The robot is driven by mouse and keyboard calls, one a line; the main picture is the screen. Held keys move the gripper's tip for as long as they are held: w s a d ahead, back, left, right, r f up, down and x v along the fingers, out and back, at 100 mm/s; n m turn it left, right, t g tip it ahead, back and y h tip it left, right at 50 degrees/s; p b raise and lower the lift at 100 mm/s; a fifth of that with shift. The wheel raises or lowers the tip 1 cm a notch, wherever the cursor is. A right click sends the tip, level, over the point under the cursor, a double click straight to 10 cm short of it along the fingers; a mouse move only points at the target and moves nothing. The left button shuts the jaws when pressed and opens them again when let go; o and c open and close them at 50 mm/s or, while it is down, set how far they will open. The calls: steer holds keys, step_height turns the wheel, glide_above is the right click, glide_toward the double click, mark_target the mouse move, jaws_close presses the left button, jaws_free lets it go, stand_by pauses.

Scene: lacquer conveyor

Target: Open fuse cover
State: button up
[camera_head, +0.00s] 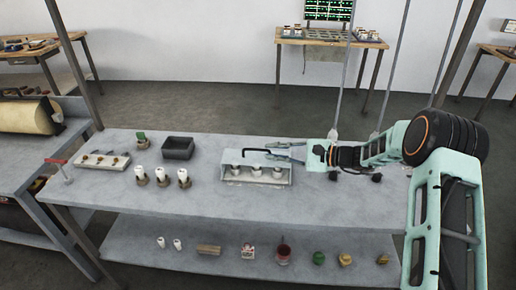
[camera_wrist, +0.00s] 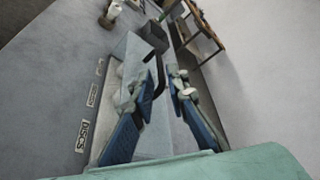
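The fuse box (camera_head: 226,175) is a light grey unit on the workbench, with several white fuses (camera_head: 257,172) showing in its front. The fuse cover has a black bar handle (camera_head: 257,151) along its top. I cannot tell clearly how far the cover is raised. My gripper (camera_head: 270,151) reaches in from the right at the handle's right end, with its fingers apart. In the wrist view my gripper (camera_wrist: 162,80) is open, and the black handle (camera_wrist: 159,72) shows between the fingertips. Contact between fingers and handle cannot be made out.
A dark open bin (camera_head: 178,148) stands left of the fuse box. White fuses on brown bases (camera_head: 162,177) and a pale tray (camera_head: 102,161) are further left. The bench (camera_head: 330,205) is clear in front and to the right. Small parts lie on the lower shelf (camera_head: 225,263).

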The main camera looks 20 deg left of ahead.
mark_target(261, 150)
steer(key=x, duration=0.6)
steer(key=shift+w+a+f+p, duration=0.1)
steer(key=shift+a+p, duration=0.1)
steer(key=shift+p, duration=0.2)
jaws_close()
